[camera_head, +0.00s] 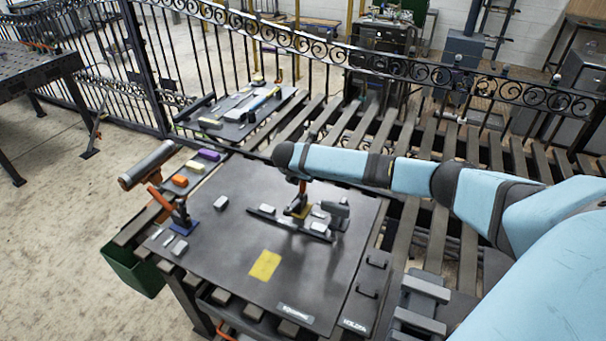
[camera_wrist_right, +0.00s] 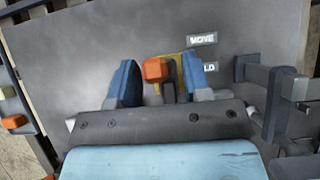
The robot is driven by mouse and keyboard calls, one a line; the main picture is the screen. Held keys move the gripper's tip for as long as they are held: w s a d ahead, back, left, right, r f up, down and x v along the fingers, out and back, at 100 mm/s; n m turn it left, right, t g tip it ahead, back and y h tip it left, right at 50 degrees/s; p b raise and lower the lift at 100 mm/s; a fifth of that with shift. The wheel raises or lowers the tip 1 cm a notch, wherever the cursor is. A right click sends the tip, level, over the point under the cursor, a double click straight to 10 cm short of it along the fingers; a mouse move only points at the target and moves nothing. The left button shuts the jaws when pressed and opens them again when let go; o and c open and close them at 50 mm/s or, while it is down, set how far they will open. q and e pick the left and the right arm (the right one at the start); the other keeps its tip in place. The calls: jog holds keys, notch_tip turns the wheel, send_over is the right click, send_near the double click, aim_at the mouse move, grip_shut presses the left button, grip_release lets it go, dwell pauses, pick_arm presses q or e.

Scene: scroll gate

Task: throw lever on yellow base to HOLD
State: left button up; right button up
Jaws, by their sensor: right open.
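The lever on the yellow base (camera_head: 302,211) stands near the middle of the dark tabletop (camera_head: 240,225). In the right wrist view its orange knob (camera_wrist_right: 156,70) lies between the two blue fingers of my right gripper (camera_wrist_right: 159,72). The fingers are open, with a visible gap on each side of the knob. Part of the yellow base (camera_wrist_right: 184,60) shows behind the knob. A MOVE label (camera_wrist_right: 202,39) is readable beside it; a second label (camera_wrist_right: 209,67) shows only "LD", its start hidden by a finger. In the head view my right wrist covers the gripper. My left gripper is not seen.
A grey fixture (camera_wrist_right: 265,80) stands close to the right of my right gripper. Another orange lever stands on a blue base (camera_head: 182,220) at the table's left, beside a grey cylinder (camera_head: 150,165). A flat yellow patch (camera_head: 265,264) marks clear tabletop in front. A scroll fence (camera_head: 290,40) runs behind.

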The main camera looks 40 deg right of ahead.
pick_arm(q)
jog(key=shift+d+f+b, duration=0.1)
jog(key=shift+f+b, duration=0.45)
jog(key=shift+b, duration=0.1)
pick_arm(e)
jog(key=v, duration=1.3)
jog(key=shift+r, duration=0.3)
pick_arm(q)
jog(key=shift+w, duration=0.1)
pick_arm(e)
jog(key=shift+s, duration=0.1)
jog(key=shift+c, duration=0.3)
